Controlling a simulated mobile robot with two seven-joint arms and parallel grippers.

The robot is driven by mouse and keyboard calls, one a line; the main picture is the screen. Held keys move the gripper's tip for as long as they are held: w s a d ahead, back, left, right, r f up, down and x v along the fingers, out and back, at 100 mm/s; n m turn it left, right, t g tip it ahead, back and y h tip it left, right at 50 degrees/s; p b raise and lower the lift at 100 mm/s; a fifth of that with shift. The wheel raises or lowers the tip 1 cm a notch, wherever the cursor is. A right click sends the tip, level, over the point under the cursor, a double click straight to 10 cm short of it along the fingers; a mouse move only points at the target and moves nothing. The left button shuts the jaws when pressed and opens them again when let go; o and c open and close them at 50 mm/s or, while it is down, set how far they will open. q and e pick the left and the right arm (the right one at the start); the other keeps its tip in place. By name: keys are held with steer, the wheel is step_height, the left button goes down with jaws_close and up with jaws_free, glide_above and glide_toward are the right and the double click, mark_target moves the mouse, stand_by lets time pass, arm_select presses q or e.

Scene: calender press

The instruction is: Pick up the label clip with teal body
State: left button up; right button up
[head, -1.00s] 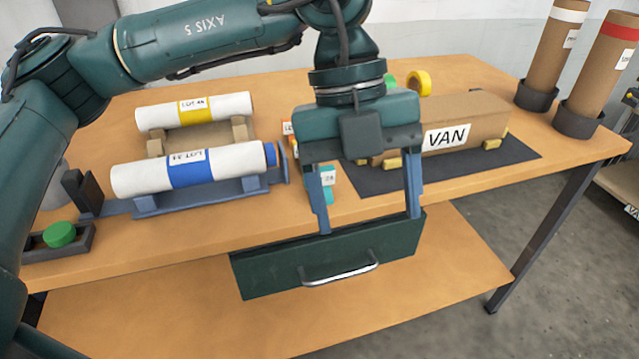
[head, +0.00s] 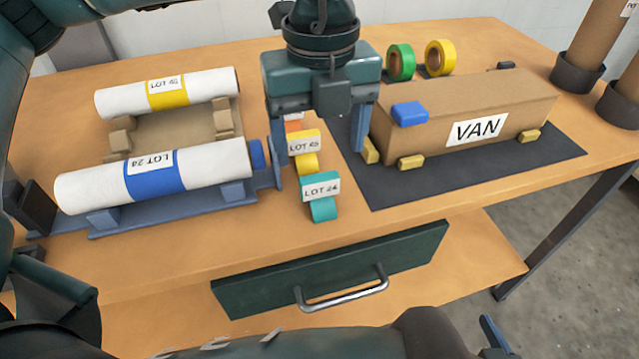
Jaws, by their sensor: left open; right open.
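My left gripper (head: 317,150) is open, pointing down above and behind the teal clip, around the orange and yellow clips in the picture. It holds nothing. My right gripper (head: 492,334) shows only partly at the bottom edge, with a blue finger visible, away from the clips.
A drawer (head: 335,270) hangs below the front edge.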

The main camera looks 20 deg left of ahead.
mark_target(319, 177)
arm_select(q)
steer(key=shift+s+a+f, duration=0.1)
steer(key=shift+f, duration=3.35)
steer(key=shift+c, duration=0.5)
steer(key=c, duration=0.9)
